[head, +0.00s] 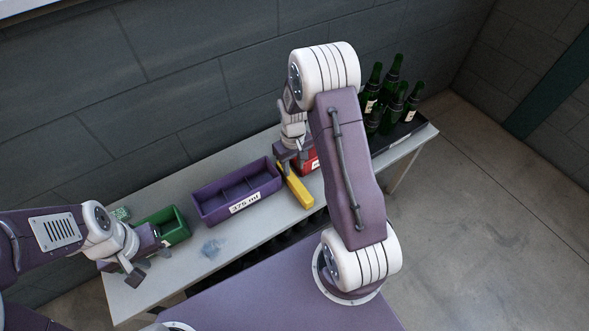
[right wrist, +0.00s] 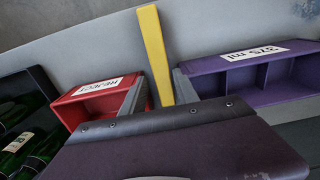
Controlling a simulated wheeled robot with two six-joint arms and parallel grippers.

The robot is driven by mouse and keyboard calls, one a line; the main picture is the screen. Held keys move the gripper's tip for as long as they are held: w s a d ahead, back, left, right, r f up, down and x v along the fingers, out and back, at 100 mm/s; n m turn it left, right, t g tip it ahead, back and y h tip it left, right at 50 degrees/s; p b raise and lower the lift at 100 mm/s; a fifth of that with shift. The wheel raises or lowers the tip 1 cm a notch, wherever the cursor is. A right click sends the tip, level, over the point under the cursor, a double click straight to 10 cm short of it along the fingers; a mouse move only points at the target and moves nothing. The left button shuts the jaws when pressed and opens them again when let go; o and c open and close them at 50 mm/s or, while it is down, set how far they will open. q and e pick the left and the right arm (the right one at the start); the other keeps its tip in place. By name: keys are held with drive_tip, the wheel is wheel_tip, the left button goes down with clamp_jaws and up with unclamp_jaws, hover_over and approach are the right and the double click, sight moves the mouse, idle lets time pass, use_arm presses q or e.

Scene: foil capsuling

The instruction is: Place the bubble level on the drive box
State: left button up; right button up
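The yellow bar, which looks like the bubble level (head: 296,186), lies on the table between the purple and red bins. It also shows in the right wrist view (right wrist: 156,55), running between the two fingers. My right gripper (head: 289,163) is low over the bar's far end, its fingers apart on either side; whether they touch it I cannot tell. My left gripper (head: 124,274) is open and empty over the table's left end, in front of the green bin. I cannot pick out the drive box with certainty.
A purple bin (head: 222,212) marked 375 ml, a green bin (head: 176,236) and a red bin (right wrist: 73,110) marked REJECT stand on the grey table (head: 262,231). Several green bottles (head: 391,92) stand in a black tray (head: 409,127) at right.

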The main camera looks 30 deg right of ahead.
sight(293, 179)
drive_tip(key=shift+s+r, duration=0.15)
drive_tip(key=shift+r, duration=0.05)
wheel_tip(293, 179, down, 3)
drive_tip(key=shift+f+b, duration=0.2)
drive_tip(key=shift+b, duration=0.4)
wheel_tip(293, 179, down, 6)
drive_tip(key=shift+f+b, duration=0.1)
drive_tip(key=shift+b, duration=0.7)
clamp_jaws()
